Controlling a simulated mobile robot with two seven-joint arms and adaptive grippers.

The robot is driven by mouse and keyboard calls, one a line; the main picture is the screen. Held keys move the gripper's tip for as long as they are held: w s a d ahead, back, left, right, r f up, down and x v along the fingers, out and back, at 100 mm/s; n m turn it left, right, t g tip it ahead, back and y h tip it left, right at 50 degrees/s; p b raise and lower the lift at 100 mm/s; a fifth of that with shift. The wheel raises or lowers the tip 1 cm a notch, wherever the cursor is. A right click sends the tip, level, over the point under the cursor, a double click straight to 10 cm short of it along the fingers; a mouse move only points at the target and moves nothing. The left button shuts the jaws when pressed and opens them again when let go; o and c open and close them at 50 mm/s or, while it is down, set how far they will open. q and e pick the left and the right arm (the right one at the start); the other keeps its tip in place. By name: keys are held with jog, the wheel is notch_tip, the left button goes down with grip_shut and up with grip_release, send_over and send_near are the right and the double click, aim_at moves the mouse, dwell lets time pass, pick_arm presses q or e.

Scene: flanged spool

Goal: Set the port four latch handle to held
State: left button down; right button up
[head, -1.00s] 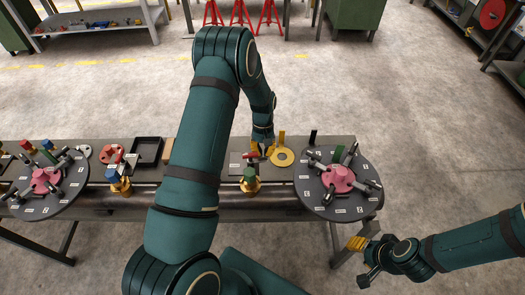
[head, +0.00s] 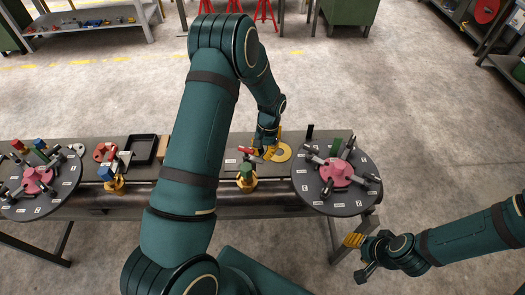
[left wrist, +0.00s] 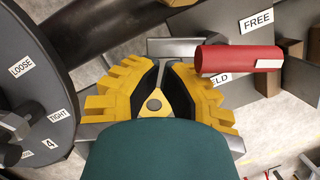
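In the left wrist view a red handle (left wrist: 240,60) with a white mark at its end lies crosswise, just right of my left gripper's fingertips. A FREE label (left wrist: 258,20) shows above it; another label, reading "ELD" (left wrist: 219,78), is partly covered by the handle. My left gripper (left wrist: 164,68) has its yellow fingers a little apart with nothing seen between them. In the head view, my left gripper (head: 266,148) is low over the bench beside the red handle (head: 246,151). I cannot read a port number on the latch. My right gripper (head: 362,256) hangs off the bench's right front.
A round dark disc (head: 312,197) with a pink hub and several levers stands right; a similar disc (head: 60,192) stands left. A green-topped brass fitting (head: 246,175) stands in front. A black tray (head: 143,149) sits further left.

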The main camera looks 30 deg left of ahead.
pick_arm(q)
jog(key=s+m, duration=0.1)
jog(key=m, duration=0.1)
jog(key=m+y, duration=0.1)
jog(key=m, duration=0.1)
jog(key=s+d+m+b, duration=0.1)
jog(key=m, duration=0.1)
jog(key=shift+s, duration=0.35)
jog(key=shift+s+m+t+y+b, duration=0.3)
jog(key=shift+s+m, duration=0.15)
jog(key=shift+m, duration=0.5)
jog(key=shift+s+m+t+y+b, duration=0.25)
jog(key=shift+s+m, duration=0.2)
jog(key=shift+m, duration=0.5)
pick_arm(e)
jog(key=shift+a+f, duration=0.1)
jog(key=shift+f, duration=1.1)
pick_arm(q)
jog(key=shift+s+m, duration=0.2)
jog(key=shift+m, duration=0.2)
pick_arm(e)
jog(key=shift+f, duration=0.1)
pick_arm(q)
jog(key=shift+w, duration=0.1)
